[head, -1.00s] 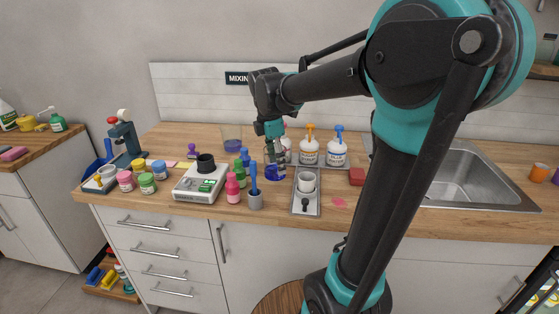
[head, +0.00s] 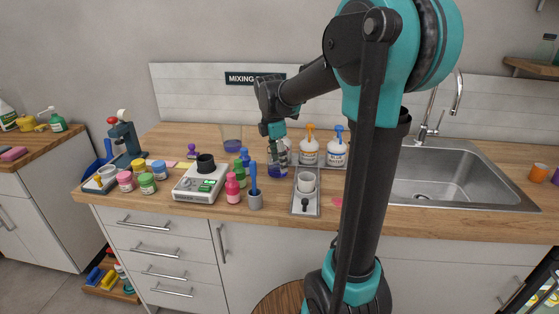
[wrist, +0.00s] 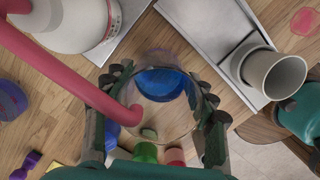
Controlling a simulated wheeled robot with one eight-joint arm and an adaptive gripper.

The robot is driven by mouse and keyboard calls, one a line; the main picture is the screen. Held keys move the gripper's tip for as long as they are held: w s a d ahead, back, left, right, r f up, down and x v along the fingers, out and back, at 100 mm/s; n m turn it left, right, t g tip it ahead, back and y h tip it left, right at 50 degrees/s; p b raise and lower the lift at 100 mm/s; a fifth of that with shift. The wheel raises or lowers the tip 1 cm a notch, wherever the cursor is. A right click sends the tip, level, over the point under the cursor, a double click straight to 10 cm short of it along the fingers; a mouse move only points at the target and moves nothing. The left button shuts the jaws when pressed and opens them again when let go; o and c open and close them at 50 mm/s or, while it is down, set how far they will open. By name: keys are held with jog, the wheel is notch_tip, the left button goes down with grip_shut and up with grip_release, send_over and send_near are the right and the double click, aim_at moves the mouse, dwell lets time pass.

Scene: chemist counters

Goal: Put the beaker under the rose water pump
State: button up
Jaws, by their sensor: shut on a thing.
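My gripper (wrist: 160,112) is shut on a clear glass beaker (wrist: 167,104), with a finger on each side of it. Blue shows low in the beaker; whether it is liquid I cannot tell. In the head view the beaker (head: 277,170) is in front of the pump row, below my gripper (head: 278,156). In the wrist view a pink pump spout (wrist: 72,82) reaches from a white bottle (wrist: 72,18), and its tip overlaps the beaker's mouth. The height gap is unclear. In the head view my gripper mostly hides this pump.
Orange-topped (head: 309,152) and blue-topped (head: 336,153) pump bottles stand to the right. A scale (head: 192,192) and several small bottles stand left. Another beaker (head: 232,143) stands behind.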

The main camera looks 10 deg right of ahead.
jog(key=shift+w+d, duration=0.3)
jog(key=shift+w, duration=0.65)
jog(key=shift+f, duration=0.6)
jog(key=shift+f, duration=0.1)
jog(key=o, duration=1)
notch_tip(320, 180, up, 12)
jog(key=a, duration=0.1)
jog(key=shift+s+a, duration=0.15)
jog(key=shift+a, duration=0.05)
